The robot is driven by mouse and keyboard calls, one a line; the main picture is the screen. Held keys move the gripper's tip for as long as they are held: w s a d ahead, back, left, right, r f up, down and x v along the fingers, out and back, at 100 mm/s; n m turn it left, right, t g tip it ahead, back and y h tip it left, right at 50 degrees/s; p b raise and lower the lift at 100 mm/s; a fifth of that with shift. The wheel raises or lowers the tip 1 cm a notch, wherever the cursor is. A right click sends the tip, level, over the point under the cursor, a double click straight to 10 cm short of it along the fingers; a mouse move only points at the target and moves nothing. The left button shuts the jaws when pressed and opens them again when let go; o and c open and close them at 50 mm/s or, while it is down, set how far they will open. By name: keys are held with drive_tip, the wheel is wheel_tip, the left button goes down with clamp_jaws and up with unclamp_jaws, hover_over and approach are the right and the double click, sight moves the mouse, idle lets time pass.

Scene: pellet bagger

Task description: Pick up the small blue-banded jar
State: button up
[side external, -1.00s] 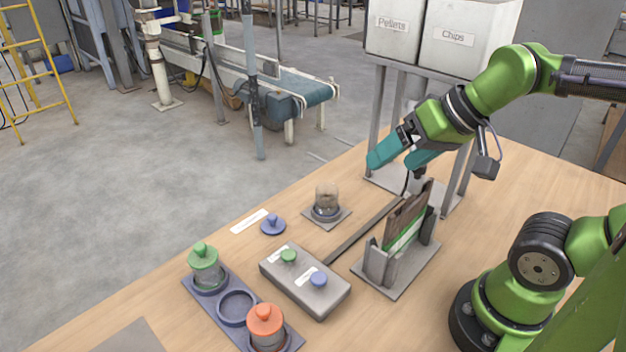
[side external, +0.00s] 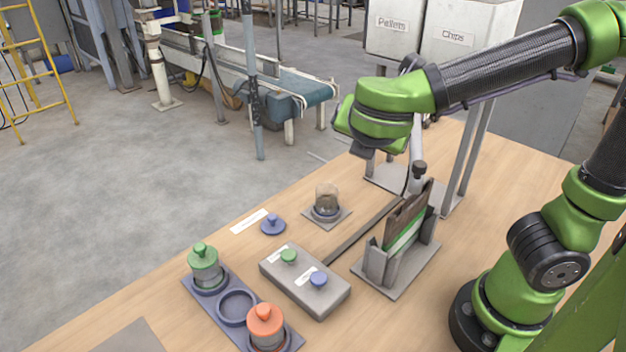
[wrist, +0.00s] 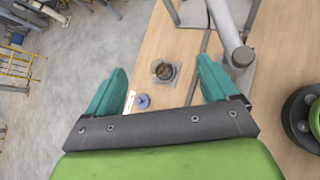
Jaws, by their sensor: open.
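The small jar (side external: 327,197) is clear, with a dark blue-grey band low down and something brownish inside. It stands upright and lidless on a square grey plate (side external: 343,217). A blue knobbed lid (side external: 273,225) lies on the table just left of it. In the wrist view, the jar (wrist: 164,71) shows between the fingertips of my gripper (wrist: 161,66), with the blue lid (wrist: 142,101) nearer the left finger. My gripper is open and empty, well above the table and apart from the jar. In the side view, its fingers are hidden behind the wrist.
A grey bag holder (side external: 400,250) stands right of the jar, below a spout under the Pellets and Chips bins (side external: 395,35). A button box (side external: 305,280) and a rack (side external: 203,300) with green- and orange-lidded jars are in front. The table's left edge is close.

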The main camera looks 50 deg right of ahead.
drive_tip(key=w+a+r+n+t+h, duration=0.1)
drive_tip(key=w+a+r+n+t, duration=0.15)
drive_tip(key=a+n, duration=0.3)
approach(328, 203)
drive_tip(key=shift+t, duration=0.25)
drive_tip(key=x, duration=0.7)
drive_tip(key=shift+d+f, duration=0.3)
drive_tip(key=shift+d, duration=0.05)
drive_tip(key=shift+x, duration=2.65)
drive_tip(key=shift+w+a, duration=0.1)
drive_tip(key=shift+w, duration=0.05)
drive_tip(key=shift+c, duration=0.4)
drive_tip(key=shift+r, duration=0.1)
drive_tip(key=c, duration=1.2)
drive_tip(key=shift+o, duration=0.2)
